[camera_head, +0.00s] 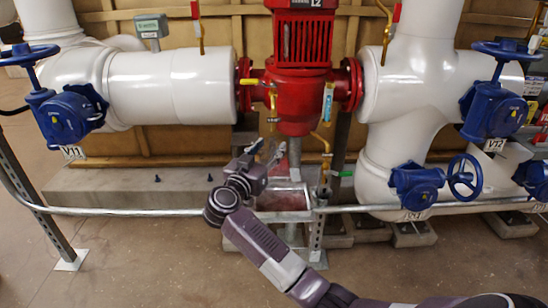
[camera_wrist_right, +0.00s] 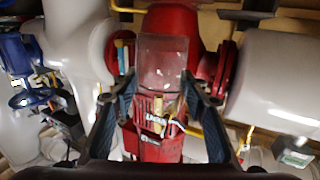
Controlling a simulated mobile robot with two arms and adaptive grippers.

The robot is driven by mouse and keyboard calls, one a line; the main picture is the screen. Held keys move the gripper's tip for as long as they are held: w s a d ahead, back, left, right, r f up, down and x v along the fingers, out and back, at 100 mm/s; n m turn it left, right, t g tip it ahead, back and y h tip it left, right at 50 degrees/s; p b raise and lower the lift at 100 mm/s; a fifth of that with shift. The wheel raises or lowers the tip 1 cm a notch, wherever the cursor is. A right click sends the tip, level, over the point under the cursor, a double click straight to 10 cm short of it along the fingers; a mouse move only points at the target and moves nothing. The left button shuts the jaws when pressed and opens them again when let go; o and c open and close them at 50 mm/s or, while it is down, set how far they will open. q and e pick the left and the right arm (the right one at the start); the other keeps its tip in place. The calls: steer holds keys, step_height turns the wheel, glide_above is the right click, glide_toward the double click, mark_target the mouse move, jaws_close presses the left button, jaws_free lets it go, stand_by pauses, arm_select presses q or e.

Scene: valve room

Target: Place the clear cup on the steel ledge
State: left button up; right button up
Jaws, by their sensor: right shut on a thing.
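The clear cup (camera_wrist_right: 163,60) is between the fingers of my right gripper (camera_wrist_right: 158,86) in the right wrist view. Its see-through walls show the red pump behind. In the head view my right gripper (camera_head: 266,152) is held out in front of the red pump's lower part, and the cup is hard to make out there. A small grey metal surface (camera_head: 284,216) is low under the pump, by the rail; I cannot tell for sure that it is the steel ledge. My left gripper is in neither view.
The red pump (camera_head: 302,85) joins white pipes (camera_head: 170,85) on both sides. Blue valves (camera_head: 68,115) stand at left and right. A metal rail (camera_head: 130,211) crosses in front of a low concrete plinth (camera_head: 120,187). The floor (camera_head: 130,262) in front is mostly clear.

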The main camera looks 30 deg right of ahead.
mark_target(272, 144)
steer(key=x, duration=0.4)
steer(key=shift+b, duration=0.35)
step_height(272, 144, down, 4)
steer(key=shift+r+b, duration=0.25)
steer(key=shift+b, duration=0.65)
steer(key=shift+f, duration=0.1)
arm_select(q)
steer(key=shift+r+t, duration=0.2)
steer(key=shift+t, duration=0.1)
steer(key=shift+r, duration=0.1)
arm_select(e)
steer(key=o, duration=1)
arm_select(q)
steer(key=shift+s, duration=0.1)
